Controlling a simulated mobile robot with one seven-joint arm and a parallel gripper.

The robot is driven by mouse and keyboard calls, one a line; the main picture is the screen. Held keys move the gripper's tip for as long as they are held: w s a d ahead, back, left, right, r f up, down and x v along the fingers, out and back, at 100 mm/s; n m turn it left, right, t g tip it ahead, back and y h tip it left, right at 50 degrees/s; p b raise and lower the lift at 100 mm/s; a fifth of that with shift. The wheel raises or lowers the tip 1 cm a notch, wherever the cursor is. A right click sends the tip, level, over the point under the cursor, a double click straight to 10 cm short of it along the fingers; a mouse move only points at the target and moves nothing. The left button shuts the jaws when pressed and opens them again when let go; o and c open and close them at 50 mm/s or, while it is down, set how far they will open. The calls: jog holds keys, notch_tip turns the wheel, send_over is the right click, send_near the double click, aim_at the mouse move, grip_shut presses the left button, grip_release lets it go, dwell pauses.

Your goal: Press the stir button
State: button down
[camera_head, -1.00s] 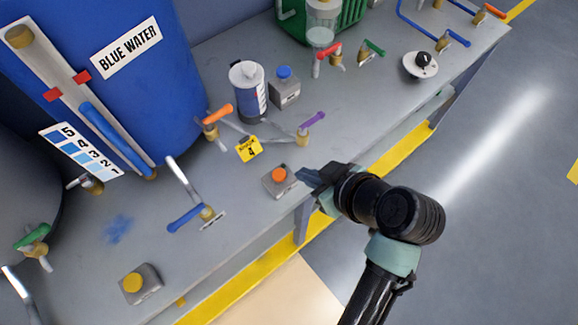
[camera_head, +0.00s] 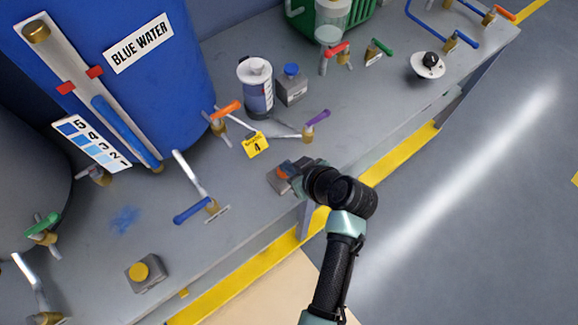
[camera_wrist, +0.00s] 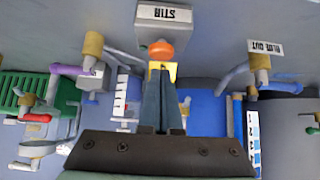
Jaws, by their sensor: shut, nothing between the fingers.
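The stir button is an orange knob (camera_wrist: 160,49) on a grey box labelled STIR (camera_wrist: 164,20), upside down in the wrist view. In the head view the grey box (camera_head: 276,181) sits near the bench's front edge, and the orange button (camera_head: 286,169) is partly hidden by my gripper (camera_head: 291,171). In the wrist view my gripper (camera_wrist: 160,78) is shut and empty, its dark fingertips just below the orange button in the picture. I cannot tell whether they touch it.
A purple-handled valve (camera_head: 312,122) and a yellow tag (camera_head: 256,145) stand behind the box. A blue-handled valve (camera_head: 193,210) is to its left. A grey box with a yellow button (camera_head: 139,271) sits further left. The floor is clear at right.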

jog(key=shift+f, duration=0.75)
jog(key=shift+f, duration=0.1)
